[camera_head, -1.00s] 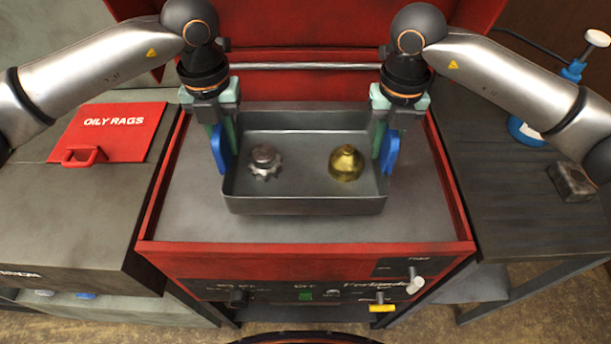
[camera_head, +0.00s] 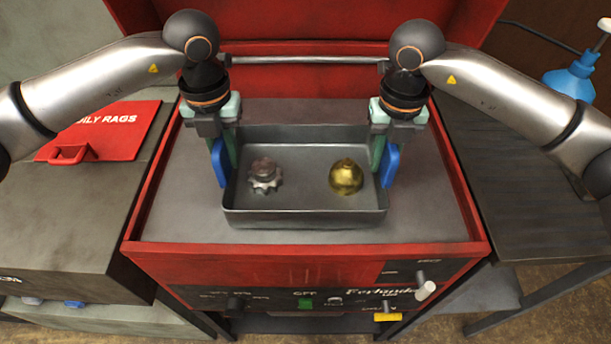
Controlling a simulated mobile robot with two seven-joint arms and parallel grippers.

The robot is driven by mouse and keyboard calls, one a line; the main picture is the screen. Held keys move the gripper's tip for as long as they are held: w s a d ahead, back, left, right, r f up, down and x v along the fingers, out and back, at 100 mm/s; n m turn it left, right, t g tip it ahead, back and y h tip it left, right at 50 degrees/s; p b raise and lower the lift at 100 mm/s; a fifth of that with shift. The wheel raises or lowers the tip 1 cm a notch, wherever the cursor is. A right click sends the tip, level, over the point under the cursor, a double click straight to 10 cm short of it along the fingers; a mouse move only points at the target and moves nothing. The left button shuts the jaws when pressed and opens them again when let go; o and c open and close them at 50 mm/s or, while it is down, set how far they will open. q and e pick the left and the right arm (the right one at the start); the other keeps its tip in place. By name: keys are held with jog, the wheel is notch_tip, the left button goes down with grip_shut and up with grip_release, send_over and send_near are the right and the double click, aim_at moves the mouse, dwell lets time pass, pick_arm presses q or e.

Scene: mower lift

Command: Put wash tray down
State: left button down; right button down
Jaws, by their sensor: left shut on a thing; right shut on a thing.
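The grey metal wash tray (camera_head: 305,217) is level over the grey top of the red cabinet (camera_head: 305,258). I cannot tell whether its bottom touches that top. A silver toothed gear part (camera_head: 265,176) lies in its left half and a brass dome-shaped part (camera_head: 346,178) in its right half. My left gripper (camera_head: 222,165) is shut on the tray's left wall. My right gripper (camera_head: 388,167) is shut on its right wall. The blue finger pads show outside the walls; the inner fingers are partly hidden.
A red lid marked oily rags (camera_head: 105,130) lies on the left bench. A dark bench (camera_head: 520,190) with a blue pump bottle (camera_head: 570,82) stands at right. A metal bar (camera_head: 305,61) and raised red lid are behind the tray. Bare grey surface surrounds the tray.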

pick_arm(q)
jog(key=shift+f, duration=0.35)
pick_arm(e)
jog(key=shift+f, duration=0.35)
pick_arm(q)
jog(key=c, duration=0.8)
grip_release()
pick_arm(e)
jog(key=c, duration=0.8)
grip_release()
pick_arm(q)
jog(key=shift+r, duration=0.15)
notch_tip(320, 180, up, 12)
jog(key=shift+f, duration=0.2)
pick_arm(e)
jog(key=shift+r, duration=0.1)
pick_arm(q)
jog(key=shift+r, duration=0.15)
pick_arm(e)
jog(key=shift+r, duration=0.2)
notch_tip(320, 180, up, 12)
jog(key=shift+f, duration=0.2)
